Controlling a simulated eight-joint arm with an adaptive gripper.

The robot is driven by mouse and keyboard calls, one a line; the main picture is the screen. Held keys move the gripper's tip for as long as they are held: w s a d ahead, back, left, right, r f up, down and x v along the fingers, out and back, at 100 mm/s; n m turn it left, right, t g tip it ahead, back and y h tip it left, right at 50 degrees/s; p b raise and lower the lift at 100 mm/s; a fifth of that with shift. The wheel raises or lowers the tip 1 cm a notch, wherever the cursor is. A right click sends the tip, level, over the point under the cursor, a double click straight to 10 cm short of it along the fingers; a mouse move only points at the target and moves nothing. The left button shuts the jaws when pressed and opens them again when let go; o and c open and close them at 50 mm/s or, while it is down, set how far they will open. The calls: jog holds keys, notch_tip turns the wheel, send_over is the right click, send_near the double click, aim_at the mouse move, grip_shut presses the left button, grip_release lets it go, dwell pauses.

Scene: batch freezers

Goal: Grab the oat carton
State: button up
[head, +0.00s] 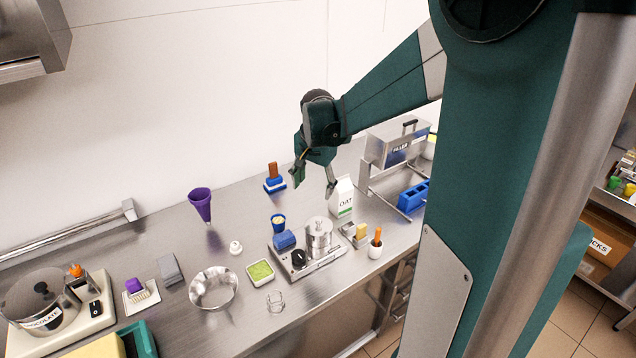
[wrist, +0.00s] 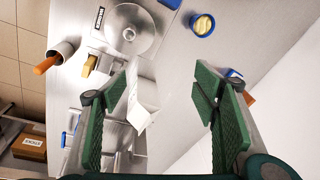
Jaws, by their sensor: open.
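The oat carton (head: 342,199) is white with a gable top and "OAT" lettering. It stands upright on the steel counter, to the right of the metal pot. My gripper (head: 313,186) is open and empty above the counter, up and to the left of the carton in the head view. In the wrist view, the carton (wrist: 142,98) shows between the spread green finger pads of my gripper (wrist: 165,85), closer to the left finger. It looks below the fingers and apart from them. Its lettering is hidden there.
A metal pot (head: 318,233) stands on a small appliance left of the carton. A filler machine (head: 397,146) and a blue rack (head: 412,196) are to the right.

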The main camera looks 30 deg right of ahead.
aim_at(341, 180)
jog(key=w+d+f+m+p, duration=0.1)
jog(key=d+f+p, duration=0.1)
jog(key=d, duration=0.2)
jog(key=w+d+f+m+g+p, duration=0.1)
jog(key=w+d+f+m+p, duration=0.1)
jog(key=d, duration=0.3)
jog(key=w+d+f+m+p, duration=0.1)
jog(key=d+f+m, duration=0.1)
jog(key=d, duration=0.2)
jog(key=shift+w+d+f+g+y+p, duration=0.15)
jog(key=shift+d+f+g+y+p, duration=0.15)
jog(key=shift+d+g+p, duration=0.1)
jog(key=shift+d+f, duration=0.3)
jog(key=shift+d, duration=0.1)
jog(key=shift+d+f, duration=0.1)
jog(key=shift+f, duration=0.15)
jog(key=shift+f, duration=1.15)
jog(key=shift+f, duration=0.15)
jog(key=shift+w+d+f+p, duration=0.1)
jog(key=shift+f+p, duration=0.2)
jog(key=shift+f, duration=0.95)
jog(key=shift+d+f+p, duration=0.1)
jog(key=shift+f+p, duration=0.15)
jog(key=shift+f, duration=0.95)
jog(key=shift+c, duration=0.3)
